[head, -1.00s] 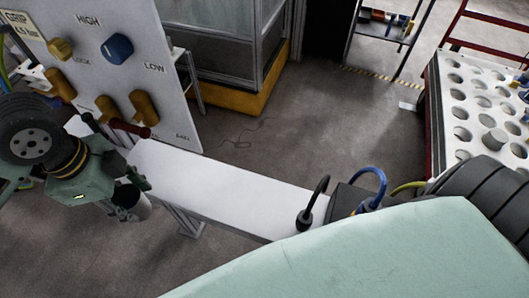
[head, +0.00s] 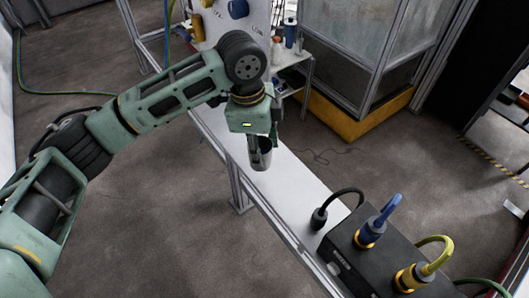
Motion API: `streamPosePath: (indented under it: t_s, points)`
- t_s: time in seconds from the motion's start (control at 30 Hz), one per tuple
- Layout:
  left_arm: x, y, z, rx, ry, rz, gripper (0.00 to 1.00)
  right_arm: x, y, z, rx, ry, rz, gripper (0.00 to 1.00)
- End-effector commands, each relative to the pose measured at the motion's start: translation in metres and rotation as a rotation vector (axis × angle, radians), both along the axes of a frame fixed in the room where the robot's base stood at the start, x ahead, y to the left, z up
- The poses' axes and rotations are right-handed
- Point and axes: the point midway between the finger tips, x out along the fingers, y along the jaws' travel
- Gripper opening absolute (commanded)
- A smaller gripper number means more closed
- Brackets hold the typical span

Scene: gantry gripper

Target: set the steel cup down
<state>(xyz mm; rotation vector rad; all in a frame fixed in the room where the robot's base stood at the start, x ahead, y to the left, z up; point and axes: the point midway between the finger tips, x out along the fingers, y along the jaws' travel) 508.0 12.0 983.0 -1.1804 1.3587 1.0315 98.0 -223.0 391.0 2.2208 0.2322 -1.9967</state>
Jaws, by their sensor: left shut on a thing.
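The steel cup (head: 262,158) is a small grey metal cylinder with a dark opening, below my left gripper (head: 262,138) in the head view. My left gripper is shut on the cup, pointing down, and partly hides its top. My right gripper is not in view.
A black box (head: 372,250) with blue and yellow cable plugs stands at the bench's near end. A panel with knobs (head: 238,10) rises at the far end. The bench between is mostly clear. A framed glass cabinet (head: 350,40) stands behind.

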Motion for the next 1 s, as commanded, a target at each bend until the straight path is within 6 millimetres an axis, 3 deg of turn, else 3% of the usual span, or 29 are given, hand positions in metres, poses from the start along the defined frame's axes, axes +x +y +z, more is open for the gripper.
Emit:
streamPosePath:
  t_s: [0.1, 0.27, 0.6, 0.97, 1.0]
  points:
    - [0.02, -0.006, -0.011, 0.001, 0.001, 0.001, 0.12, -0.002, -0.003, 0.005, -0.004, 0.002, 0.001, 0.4]
    - [0.031, -0.009, -0.019, 0.001, 0.0, -0.001, 0.12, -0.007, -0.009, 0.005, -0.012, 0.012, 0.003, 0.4]
    - [0.032, -0.009, -0.057, 0.001, -0.001, -0.002, 0.12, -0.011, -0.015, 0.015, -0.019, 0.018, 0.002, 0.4]
    - [0.032, -0.009, -0.062, 0.0, -0.001, -0.002, 0.12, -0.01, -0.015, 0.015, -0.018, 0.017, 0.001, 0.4]
    - [0.032, -0.009, -0.063, 0.001, -0.001, -0.002, 0.4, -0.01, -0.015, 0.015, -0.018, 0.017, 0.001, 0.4]
